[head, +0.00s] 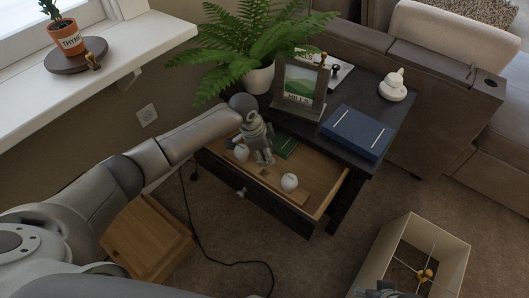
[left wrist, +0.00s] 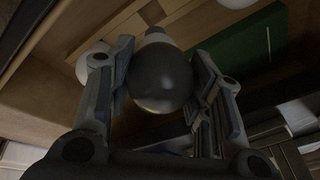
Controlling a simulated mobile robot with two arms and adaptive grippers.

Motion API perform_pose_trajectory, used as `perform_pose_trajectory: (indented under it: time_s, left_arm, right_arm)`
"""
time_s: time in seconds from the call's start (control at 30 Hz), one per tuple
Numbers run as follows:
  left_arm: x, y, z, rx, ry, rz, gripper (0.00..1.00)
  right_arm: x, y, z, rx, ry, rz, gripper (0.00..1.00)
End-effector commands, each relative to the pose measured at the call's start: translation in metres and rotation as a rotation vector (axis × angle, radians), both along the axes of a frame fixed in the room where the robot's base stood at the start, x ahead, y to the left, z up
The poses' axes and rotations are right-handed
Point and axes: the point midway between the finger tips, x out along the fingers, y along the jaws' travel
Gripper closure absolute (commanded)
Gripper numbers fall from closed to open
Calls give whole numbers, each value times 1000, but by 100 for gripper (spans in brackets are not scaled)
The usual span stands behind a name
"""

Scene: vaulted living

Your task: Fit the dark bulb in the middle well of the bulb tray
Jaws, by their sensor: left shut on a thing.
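My left gripper (head: 264,160) is over the open drawer (head: 334,196), pointing down. In the left wrist view its fingers (left wrist: 162,92) are shut on the dark bulb (left wrist: 160,78), a dark glossy globe with a pale base pointing away from me. In the head view the gripper mostly hides this bulb. The wooden bulb tray (head: 272,180) lies in the drawer below. A white bulb (head: 241,152) is on the left of the gripper and another white bulb (head: 289,182) on the right. Whether the dark bulb touches the tray, I cannot tell. A small part of my right gripper (head: 378,291) shows at the bottom edge.
A green book (head: 287,147) lies in the drawer behind the tray. The dark table top above holds a picture frame (head: 300,92), a blue book (head: 357,132) and a white figurine (head: 393,86). A lampshade (head: 451,257) stands on the floor, lower right. A cable (head: 205,228) crosses the carpet.

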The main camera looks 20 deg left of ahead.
Motion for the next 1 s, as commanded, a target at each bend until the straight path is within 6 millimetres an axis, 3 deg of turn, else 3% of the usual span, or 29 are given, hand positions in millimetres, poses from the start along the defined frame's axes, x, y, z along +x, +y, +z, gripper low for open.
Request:
perform_pose_trajectory:
  time_s: [0.67, 1.0]
  left_arm:
    - [0, 0, -23, 0, 0, -1, 77]
    - [0, 0, -31, 0, 0, -1, 77]
  right_arm:
    - [-15, -3, 57, 2, -38, -4, 49]
    - [18, 6, 57, 32, -180, 8, 49]
